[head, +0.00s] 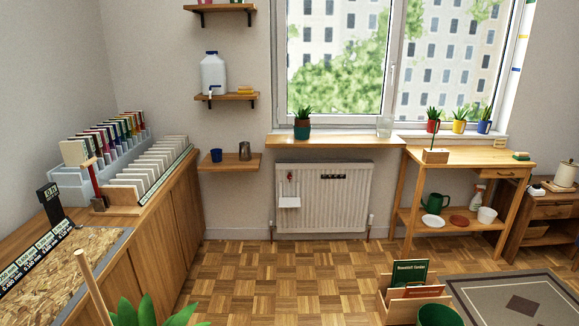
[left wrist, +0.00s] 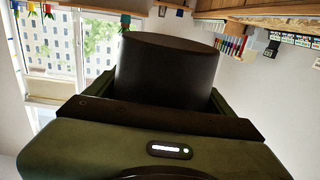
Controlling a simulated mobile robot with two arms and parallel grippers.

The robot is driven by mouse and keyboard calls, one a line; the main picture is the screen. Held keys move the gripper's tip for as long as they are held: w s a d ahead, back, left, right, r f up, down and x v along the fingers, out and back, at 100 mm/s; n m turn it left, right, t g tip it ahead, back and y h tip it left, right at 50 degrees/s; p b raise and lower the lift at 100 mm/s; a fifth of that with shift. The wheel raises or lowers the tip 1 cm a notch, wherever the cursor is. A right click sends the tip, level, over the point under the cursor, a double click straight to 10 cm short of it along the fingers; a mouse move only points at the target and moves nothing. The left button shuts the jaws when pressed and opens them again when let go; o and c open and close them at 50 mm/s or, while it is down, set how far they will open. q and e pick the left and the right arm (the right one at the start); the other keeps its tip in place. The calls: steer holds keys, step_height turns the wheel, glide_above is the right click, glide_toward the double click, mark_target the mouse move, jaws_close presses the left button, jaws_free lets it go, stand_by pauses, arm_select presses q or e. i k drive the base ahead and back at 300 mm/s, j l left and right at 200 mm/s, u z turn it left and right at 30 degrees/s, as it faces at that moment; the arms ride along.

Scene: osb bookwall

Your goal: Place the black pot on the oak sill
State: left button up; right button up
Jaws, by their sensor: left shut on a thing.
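The black pot (left wrist: 165,75) fills the middle of the left wrist view as a dark, smooth cylinder. My left gripper (left wrist: 165,102) is shut on it, with a jaw at each side. The gripper hides one end of the pot. The oak sill (head: 350,142) runs under the window in the head view, above the radiator. A plant in a teal and brown pot (head: 302,129) stands on its left part, and a clear glass (head: 384,127) near its right end. The sill between them is bare. My right gripper is in neither view.
Green leaves (head: 146,312) and a wooden stick (head: 92,288) rise at the bottom left of the head view. A wooden workbench (head: 480,157) stands right of the sill. A bookend box (head: 405,296) is on the floor at the front. The parquet floor (head: 285,265) is clear before the radiator.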

mark_target(326, 139)
steer(key=i+z, duration=0.15)
steer(key=i, duration=0.4)
steer(key=i+j+z, duration=0.1)
steer(key=i, duration=0.45)
steer(key=i+j+z, duration=0.15)
steer(key=i, duration=0.4)
